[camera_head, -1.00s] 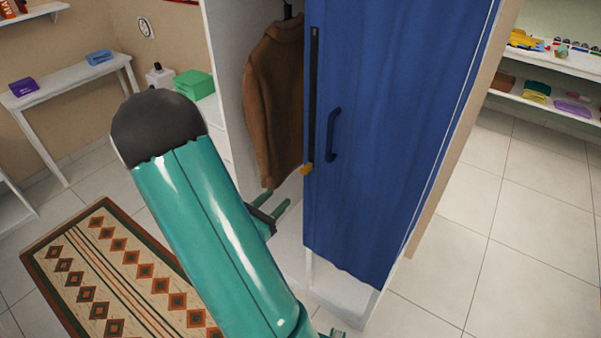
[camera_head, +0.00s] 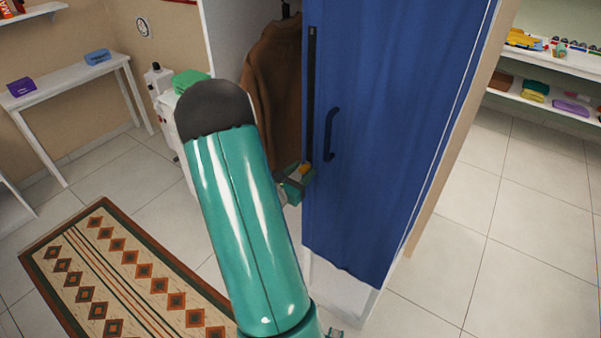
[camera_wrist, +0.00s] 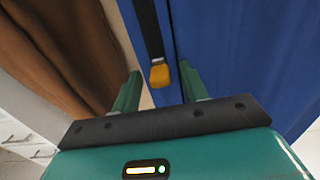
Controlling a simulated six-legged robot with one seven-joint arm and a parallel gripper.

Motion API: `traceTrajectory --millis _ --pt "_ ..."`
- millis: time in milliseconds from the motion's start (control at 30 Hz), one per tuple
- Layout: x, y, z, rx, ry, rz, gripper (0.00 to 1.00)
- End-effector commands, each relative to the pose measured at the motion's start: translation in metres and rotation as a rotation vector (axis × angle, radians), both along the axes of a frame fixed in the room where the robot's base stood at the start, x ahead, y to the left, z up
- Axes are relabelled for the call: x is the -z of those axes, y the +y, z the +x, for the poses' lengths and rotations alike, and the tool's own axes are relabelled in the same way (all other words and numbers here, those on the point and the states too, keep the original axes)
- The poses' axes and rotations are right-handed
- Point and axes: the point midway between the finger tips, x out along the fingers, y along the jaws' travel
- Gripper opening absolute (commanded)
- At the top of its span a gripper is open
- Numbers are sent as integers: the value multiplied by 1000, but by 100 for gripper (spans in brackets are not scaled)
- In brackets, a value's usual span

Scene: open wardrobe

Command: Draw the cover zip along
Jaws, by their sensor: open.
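The blue cover (camera_head: 400,130) hangs over the wardrobe front. A dark zip strip (camera_head: 310,95) runs down its left edge, with an orange zip pull (camera_head: 305,168) at the lower end. The pull also shows in the wrist view (camera_wrist: 160,74), hanging at the end of the dark strip. My gripper (camera_head: 298,180) is at the pull's height. In the wrist view my gripper (camera_wrist: 158,88) is open, with one green finger on each side of the pull. I cannot tell whether either finger touches it.
A dark handle (camera_head: 331,134) sits on the cover right of the zip. A brown coat (camera_head: 277,80) hangs inside the wardrobe to the left. A patterned rug (camera_head: 120,275) lies on the floor at left. White shelves (camera_head: 560,62) stand at far right.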

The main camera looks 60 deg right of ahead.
Motion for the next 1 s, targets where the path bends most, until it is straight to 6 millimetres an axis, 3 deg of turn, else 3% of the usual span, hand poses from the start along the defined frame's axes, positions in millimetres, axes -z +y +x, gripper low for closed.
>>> traceTrajectory --millis 200,400,433,767,1000 --pt "0 0 0 0 0 0 42" --pt "0 0 0 0 0 0 2" --pt "0 0 0 0 0 0 0" --pt "-3 0 2 0 -1 0 0" --pt "-21 0 12 -3 -4 -3 0"
